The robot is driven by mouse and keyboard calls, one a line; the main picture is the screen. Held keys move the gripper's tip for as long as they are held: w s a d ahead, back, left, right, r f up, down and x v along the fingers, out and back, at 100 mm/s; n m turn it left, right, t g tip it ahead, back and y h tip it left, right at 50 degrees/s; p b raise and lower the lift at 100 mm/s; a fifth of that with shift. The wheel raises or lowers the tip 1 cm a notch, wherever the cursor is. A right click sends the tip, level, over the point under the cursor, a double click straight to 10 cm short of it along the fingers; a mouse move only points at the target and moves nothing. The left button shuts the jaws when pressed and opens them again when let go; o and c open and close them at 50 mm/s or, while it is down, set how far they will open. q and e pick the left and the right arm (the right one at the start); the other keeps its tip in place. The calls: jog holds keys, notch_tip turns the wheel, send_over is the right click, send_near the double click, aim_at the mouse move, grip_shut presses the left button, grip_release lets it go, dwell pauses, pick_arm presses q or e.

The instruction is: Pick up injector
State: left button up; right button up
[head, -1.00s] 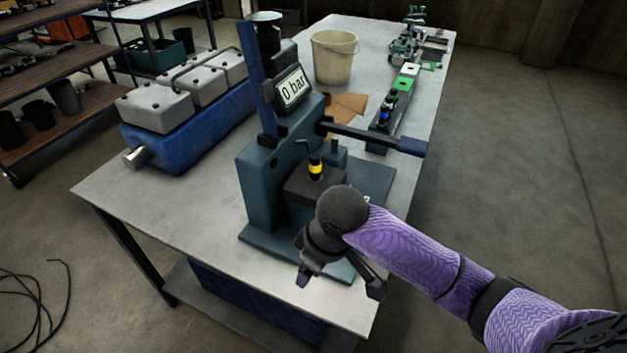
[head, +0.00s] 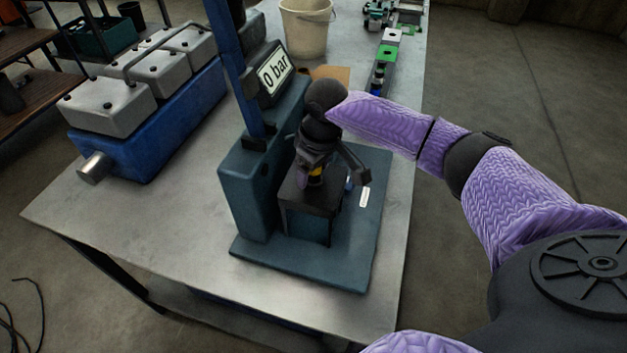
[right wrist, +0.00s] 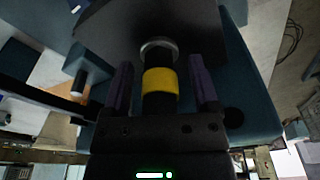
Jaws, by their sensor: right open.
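The injector (right wrist: 160,81) is a dark cylinder with a yellow band and a metal collar. In the right wrist view it lies between the two fingers of my right gripper (right wrist: 161,88), which is open, with a gap on each side. In the head view my right gripper (head: 332,178) is over the dark block of the test stand (head: 250,190). Only a bit of the injector's yellow band (head: 316,172) shows there, the rest hidden by the gripper. The stand's gauge (head: 276,75) reads 0 bar. My left gripper is not in view.
A blue engine block with grey covers (head: 150,125) stands left of the stand on the grey table (head: 130,205). A beige bucket (head: 306,28) and a row of small parts with green pieces (head: 388,52) are behind. The table's front left is clear.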

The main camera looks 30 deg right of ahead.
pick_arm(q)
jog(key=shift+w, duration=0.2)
pick_arm(e)
jog(key=shift+f, duration=0.1)
jog(key=shift+c, duration=0.6)
grip_shut()
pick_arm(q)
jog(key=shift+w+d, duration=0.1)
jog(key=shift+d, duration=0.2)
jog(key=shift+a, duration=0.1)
pick_arm(e)
jog(key=shift+w, duration=0.1)
